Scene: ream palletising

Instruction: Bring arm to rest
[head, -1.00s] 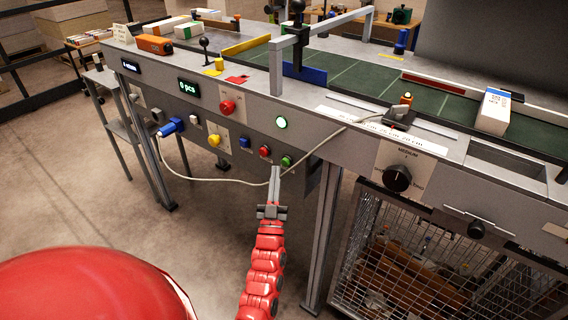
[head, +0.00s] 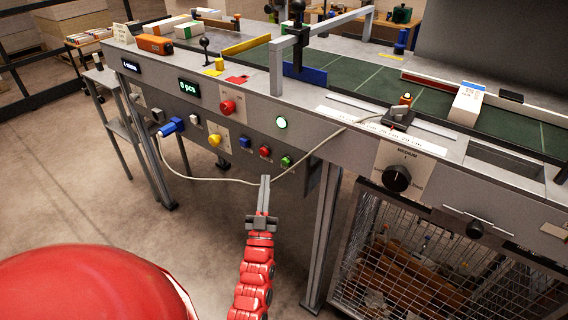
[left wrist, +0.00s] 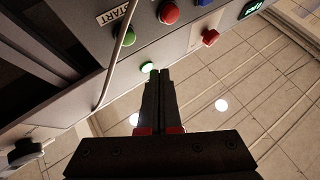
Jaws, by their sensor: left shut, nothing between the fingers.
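My left gripper (head: 265,183) is shut and empty, its long fingers together, pointing up at the machine's front panel. It is apart from the panel, below the red and green buttons. In the left wrist view the closed fingers (left wrist: 159,75) show in the middle, with the green button (left wrist: 125,38) and red button (left wrist: 168,12) beyond them. My right gripper is not in view.
The conveyor machine (head: 232,115) fills the upper middle, with a white ream (head: 467,103) on its green belt (head: 430,101). A cable (head: 215,180) hangs along the panel. A wire cage (head: 400,270) stands at the lower right. The floor at left is open.

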